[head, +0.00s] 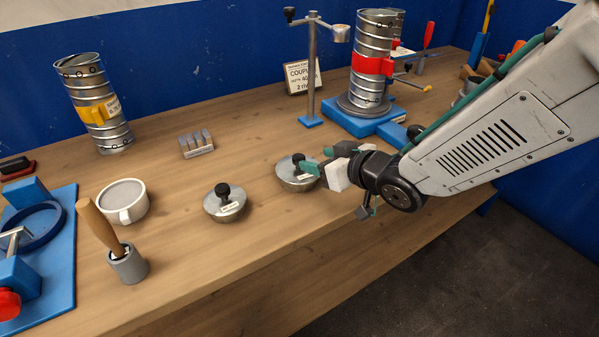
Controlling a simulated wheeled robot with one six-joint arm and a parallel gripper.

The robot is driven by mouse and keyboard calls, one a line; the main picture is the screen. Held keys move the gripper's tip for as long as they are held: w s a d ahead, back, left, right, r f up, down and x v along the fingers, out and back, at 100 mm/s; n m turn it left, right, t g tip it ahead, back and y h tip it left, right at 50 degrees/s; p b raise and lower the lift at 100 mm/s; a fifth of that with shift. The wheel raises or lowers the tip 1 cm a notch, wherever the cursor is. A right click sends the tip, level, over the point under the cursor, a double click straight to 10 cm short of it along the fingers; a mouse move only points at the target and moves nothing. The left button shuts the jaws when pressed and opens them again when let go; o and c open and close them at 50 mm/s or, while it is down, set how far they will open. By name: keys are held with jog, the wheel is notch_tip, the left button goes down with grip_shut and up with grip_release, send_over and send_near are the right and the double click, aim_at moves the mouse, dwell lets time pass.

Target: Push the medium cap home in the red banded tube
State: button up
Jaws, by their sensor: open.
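The red banded tube (369,85) is a ribbed metal duct, upright on a blue stand (345,122) at the back right. Two round metal caps with black knobs and small labels lie on the bench. One cap (286,182) is at the middle and the other cap (213,207) is to its left. I cannot read the labels or tell which is the medium one. My gripper (311,158) is open, with teal fingertips by the knob of the middle cap. I cannot tell whether they straddle the knob or touch it.
A blue fixture (60,262) is far left.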

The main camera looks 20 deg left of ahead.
aim_at(298, 156)
jog(key=x, duration=0.8)
jog(key=shift+s+a+f, duration=0.1)
jog(key=shift+s+f, duration=0.1)
jog(key=shift+f, duration=0.1)
jog(key=c, duration=1.2)
